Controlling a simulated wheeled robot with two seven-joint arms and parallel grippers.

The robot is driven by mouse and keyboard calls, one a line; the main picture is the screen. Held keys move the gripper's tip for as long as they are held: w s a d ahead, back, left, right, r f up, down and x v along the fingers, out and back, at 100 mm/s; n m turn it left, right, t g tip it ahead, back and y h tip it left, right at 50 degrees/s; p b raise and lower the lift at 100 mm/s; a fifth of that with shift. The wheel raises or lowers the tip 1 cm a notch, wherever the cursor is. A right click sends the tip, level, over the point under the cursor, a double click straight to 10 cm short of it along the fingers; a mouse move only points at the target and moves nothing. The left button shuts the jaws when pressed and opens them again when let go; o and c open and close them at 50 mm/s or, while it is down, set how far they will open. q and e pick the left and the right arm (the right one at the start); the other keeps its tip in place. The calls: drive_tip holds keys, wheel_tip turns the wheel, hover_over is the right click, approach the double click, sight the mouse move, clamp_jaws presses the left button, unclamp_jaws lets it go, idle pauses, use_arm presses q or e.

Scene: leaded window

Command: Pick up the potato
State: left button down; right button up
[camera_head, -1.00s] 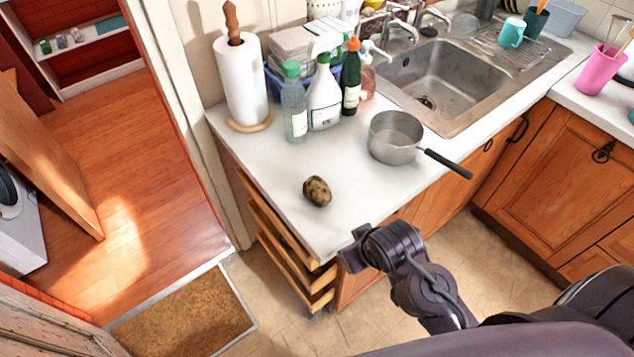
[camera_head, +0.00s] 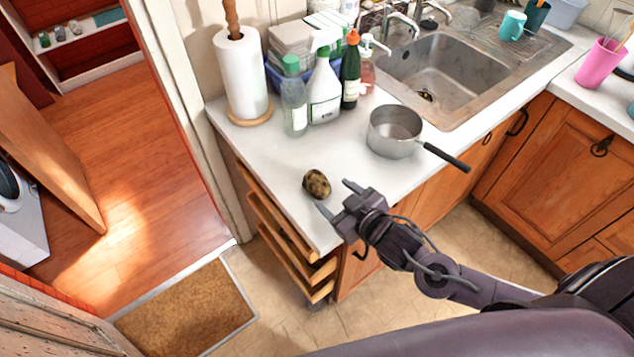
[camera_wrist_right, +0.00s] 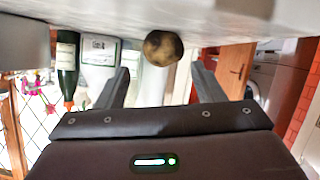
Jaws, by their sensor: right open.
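The potato (camera_head: 317,183), brown and mottled, lies on the white countertop (camera_head: 265,165) near its front left corner. My right gripper (camera_head: 334,196) is open and empty, with its two fingers pointing toward the potato from the front right. In the right wrist view, which looks upside down, the potato (camera_wrist_right: 163,47) shows beyond the fingertips, between the lines of the two fingers (camera_wrist_right: 160,78) and closer to the right one. The fingers appear apart from the potato. My left gripper is not in view.
A saucepan (camera_head: 394,132) stands right of the potato, its handle toward the front. Behind are a paper towel roll (camera_head: 242,78), a clear bottle (camera_head: 293,100), a spray bottle (camera_head: 323,90) and a green bottle (camera_head: 350,72). Open drawers (camera_head: 290,255) jut out below the counter's left end.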

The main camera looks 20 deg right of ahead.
sight(324, 188)
drive_tip(key=p+x, duration=0.2)
drive_tip(key=x, duration=0.4)
drive_tip(key=shift+a, duration=0.15)
drive_tip(key=shift+w+a+f, duration=0.1)
drive_tip(key=shift+w+f, duration=0.05)
drive_tip(key=shift+w, duration=0.05)
drive_tip(key=shift+c, duration=0.4)
drive_tip(key=c, duration=0.7)
